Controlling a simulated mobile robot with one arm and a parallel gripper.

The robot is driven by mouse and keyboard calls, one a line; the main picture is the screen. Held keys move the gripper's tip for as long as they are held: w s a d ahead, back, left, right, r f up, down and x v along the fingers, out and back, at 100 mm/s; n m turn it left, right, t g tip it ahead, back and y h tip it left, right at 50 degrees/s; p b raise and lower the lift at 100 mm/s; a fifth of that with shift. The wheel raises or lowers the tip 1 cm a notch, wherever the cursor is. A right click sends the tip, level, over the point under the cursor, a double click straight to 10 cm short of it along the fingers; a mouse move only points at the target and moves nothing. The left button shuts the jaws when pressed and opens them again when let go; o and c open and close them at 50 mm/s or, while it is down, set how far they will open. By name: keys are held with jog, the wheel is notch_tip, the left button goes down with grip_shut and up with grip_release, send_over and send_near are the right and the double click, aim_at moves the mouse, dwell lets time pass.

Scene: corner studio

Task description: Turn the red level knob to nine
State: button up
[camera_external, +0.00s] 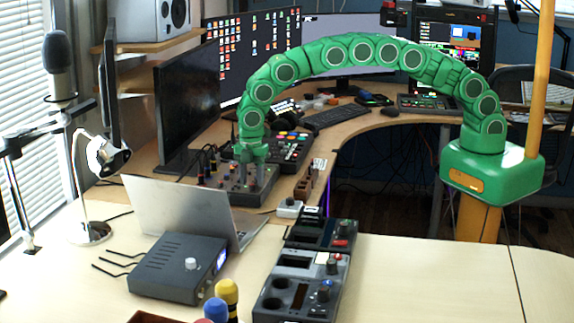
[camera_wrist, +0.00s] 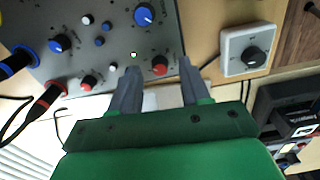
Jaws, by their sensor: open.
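A grey control panel (camera_wrist: 115,55) lies under my gripper (camera_wrist: 158,68) in the wrist view. A red knob (camera_wrist: 160,65) is on the panel between my two open fingertips, nearer the right one, with visible gaps to both. A second, smaller red knob (camera_wrist: 88,82) is farther left. I cannot tell from any label which one is the level knob, and the scale numbers are too small to read. In the external view my gripper (camera_external: 250,153) points down over the same panel (camera_external: 243,188), hiding part of it.
Blue knobs (camera_wrist: 145,14) and red and blue cable plugs (camera_wrist: 50,95) crowd the panel. A white box with a black knob (camera_wrist: 250,55) is close on the right. A silver laptop (camera_external: 185,207) stands in front of the panel. The right front desk (camera_external: 430,280) is clear.

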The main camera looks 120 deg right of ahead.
jog(key=shift+f, duration=0.55)
jog(key=shift+c, duration=0.4)
grip_shut()
jog(key=shift+a, duration=0.1)
